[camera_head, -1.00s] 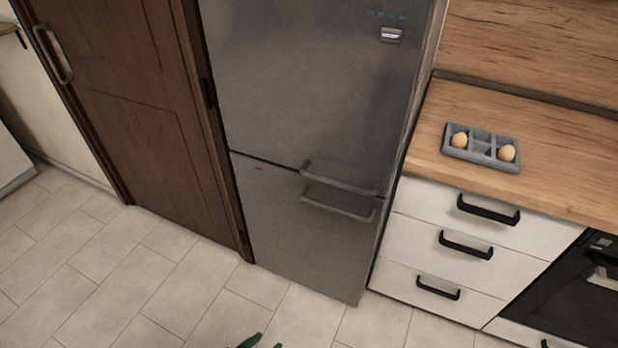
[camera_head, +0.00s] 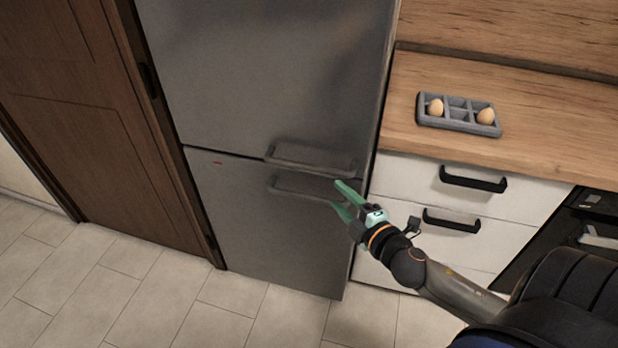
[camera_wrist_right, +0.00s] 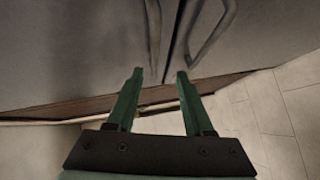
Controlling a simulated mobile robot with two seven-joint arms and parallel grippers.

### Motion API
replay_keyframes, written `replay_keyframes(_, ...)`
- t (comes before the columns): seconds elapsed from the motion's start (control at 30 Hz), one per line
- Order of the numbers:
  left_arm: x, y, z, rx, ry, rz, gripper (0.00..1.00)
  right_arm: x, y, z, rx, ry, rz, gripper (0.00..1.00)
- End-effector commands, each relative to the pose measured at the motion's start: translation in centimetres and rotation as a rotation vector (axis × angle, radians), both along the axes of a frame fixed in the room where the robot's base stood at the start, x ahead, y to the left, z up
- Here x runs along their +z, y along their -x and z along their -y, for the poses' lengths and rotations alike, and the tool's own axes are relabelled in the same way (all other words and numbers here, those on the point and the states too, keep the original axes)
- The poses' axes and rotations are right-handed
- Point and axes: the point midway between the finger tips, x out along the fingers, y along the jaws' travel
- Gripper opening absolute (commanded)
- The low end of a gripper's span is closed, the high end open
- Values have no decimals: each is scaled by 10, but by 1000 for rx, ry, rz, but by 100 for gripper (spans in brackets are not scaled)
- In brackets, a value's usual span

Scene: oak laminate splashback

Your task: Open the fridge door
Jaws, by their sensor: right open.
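The grey fridge (camera_head: 260,75) stands in the middle of the head view, with an upper door and a lower door (camera_head: 260,235), both shut. The upper door's bar handle (camera_head: 310,159) runs along its lower edge, and the lower door's handle (camera_head: 300,189) is just below it. My right gripper (camera_head: 340,197) is open and empty, close to the right end of the handles. In the right wrist view the open green fingers (camera_wrist_right: 158,85) point towards two handles (camera_wrist_right: 205,35), with nothing between them. My left gripper is not in view.
A wooden counter (camera_head: 560,130) to the right holds a grey egg tray (camera_head: 458,126) with two eggs. White drawers (camera_head: 445,240) with black handles sit below, beside my right arm. A brown wooden door (camera_head: 80,120) is left of the fridge. The tiled floor in front is clear.

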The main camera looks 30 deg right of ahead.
Motion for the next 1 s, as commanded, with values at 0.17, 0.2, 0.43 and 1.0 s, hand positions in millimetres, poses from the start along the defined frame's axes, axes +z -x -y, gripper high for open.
replay_keyframes(0.17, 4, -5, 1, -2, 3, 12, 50, 7, -13, 3, 9, 49, 24, 52)
replay_keyframes(0.2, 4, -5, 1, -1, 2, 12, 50, 7, -18, 4, 9, 48, 25, 52)
replay_keyframes(0.43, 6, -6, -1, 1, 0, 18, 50, 2, -51, 6, 7, 45, 23, 52)
replay_keyframes(1.0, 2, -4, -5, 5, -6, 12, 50, -10, -121, 10, 8, 42, 20, 52)
